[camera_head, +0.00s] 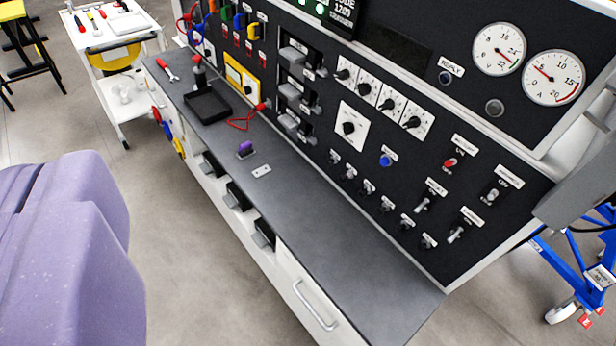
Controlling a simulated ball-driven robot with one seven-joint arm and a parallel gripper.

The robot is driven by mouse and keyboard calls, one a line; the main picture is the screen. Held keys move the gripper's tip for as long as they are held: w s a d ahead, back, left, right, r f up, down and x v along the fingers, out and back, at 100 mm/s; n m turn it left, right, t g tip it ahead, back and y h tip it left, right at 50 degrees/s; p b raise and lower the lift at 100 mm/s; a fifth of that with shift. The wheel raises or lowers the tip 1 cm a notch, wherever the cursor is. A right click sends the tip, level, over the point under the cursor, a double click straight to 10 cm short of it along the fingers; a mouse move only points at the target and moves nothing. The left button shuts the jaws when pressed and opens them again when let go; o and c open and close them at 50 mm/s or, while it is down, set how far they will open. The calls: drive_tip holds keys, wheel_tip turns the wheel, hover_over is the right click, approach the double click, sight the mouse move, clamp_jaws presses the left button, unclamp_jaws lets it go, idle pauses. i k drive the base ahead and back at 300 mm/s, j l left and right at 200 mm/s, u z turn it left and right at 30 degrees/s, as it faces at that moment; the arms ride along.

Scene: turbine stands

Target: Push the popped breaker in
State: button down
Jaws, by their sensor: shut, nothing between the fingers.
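On the black upright panel (480,240), a slanting row of small labelled breaker-like controls runs from the upper left control (334,157) to the lower right control (429,241). They are too small to tell which one stands out further. Two toggle levers, an upper toggle (422,204) and a lower toggle (456,235), sit to the right of the row. A blue button (385,160) and a red button (450,162) sit above. No fingertips of my gripper can be made out in this view.
A grey bench top (310,225) runs below the panel. It holds a black tray (208,106), a small purple piece (245,148) and a red-handled tool (168,70). A large lilac shape fills the lower left. A white cart (120,40) stands behind; a blue frame (570,270) is right.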

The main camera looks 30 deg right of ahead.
sight(341, 179)
drive_tip(key=i+j, duration=0.2)
drive_tip(key=i, duration=0.25)
drive_tip(key=i+j, duration=0.2)
drive_tip(key=i, duration=0.25)
drive_tip(key=i+l, duration=0.6)
